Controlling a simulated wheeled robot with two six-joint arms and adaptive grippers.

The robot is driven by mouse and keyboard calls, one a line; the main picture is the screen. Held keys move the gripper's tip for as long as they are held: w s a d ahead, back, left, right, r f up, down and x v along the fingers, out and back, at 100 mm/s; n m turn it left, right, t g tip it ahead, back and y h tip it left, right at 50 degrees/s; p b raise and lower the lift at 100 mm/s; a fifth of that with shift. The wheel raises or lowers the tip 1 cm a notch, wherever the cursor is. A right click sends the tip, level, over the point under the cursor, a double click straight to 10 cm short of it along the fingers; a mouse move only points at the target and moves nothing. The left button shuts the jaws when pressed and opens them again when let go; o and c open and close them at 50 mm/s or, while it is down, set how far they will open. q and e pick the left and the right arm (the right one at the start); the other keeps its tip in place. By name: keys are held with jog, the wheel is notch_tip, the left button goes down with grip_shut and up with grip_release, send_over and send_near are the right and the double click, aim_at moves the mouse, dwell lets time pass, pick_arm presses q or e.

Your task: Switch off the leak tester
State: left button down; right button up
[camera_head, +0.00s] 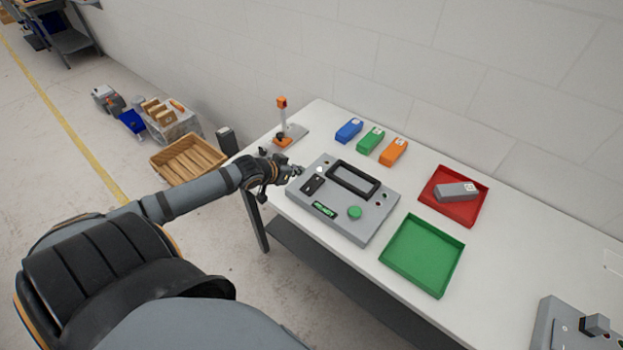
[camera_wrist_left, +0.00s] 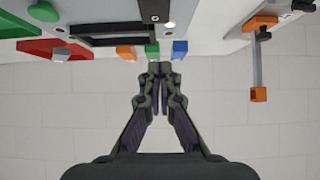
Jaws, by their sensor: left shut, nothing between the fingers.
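The leak tester (camera_head: 377,214) is a grey box on the white table, with a black rectangular frame (camera_head: 354,179), a round green button (camera_head: 354,212), a green label (camera_head: 324,209) and a dark switch panel (camera_head: 313,184). A small white lamp (camera_head: 319,169) looks lit. My left gripper (camera_head: 298,170) is shut and empty at the tester's left corner, close to the switch panel; whether it touches cannot be told. In the left wrist view, the shut fingertips (camera_wrist_left: 160,68) point toward the tester's edge, with the black frame (camera_wrist_left: 108,30) and lamp (camera_wrist_left: 169,24) beyond. My right gripper is not in view.
Blue (camera_head: 348,130), green (camera_head: 370,140) and orange (camera_head: 393,151) blocks lie behind the tester. A red tray (camera_head: 437,207) with a grey block and an empty green tray (camera_head: 421,255) are to its right. An orange-topped stand (camera_head: 282,117) is at the back left. A grey device (camera_head: 560,330) sits front right.

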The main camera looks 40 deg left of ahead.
pick_arm(q)
send_over(316, 178)
jog(key=s, duration=0.3)
jog(key=f, duration=0.5)
jog(key=shift+w+f+b, duration=0.2)
jog(key=shift+f+b, duration=0.05)
jog(key=shift+b, duration=0.1)
notch_tip(316, 178, down, 3)
jog(key=shift+r, duration=0.2)
jog(key=shift+f+p, duration=0.3)
jog(key=shift+f, duration=0.3)
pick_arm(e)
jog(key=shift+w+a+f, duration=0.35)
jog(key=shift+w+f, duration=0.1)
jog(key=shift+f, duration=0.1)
pick_arm(q)
jog(key=shift+w+f+b, duration=0.2)
jog(key=shift+f+b, duration=0.2)
jog(key=shift+b, duration=0.1)
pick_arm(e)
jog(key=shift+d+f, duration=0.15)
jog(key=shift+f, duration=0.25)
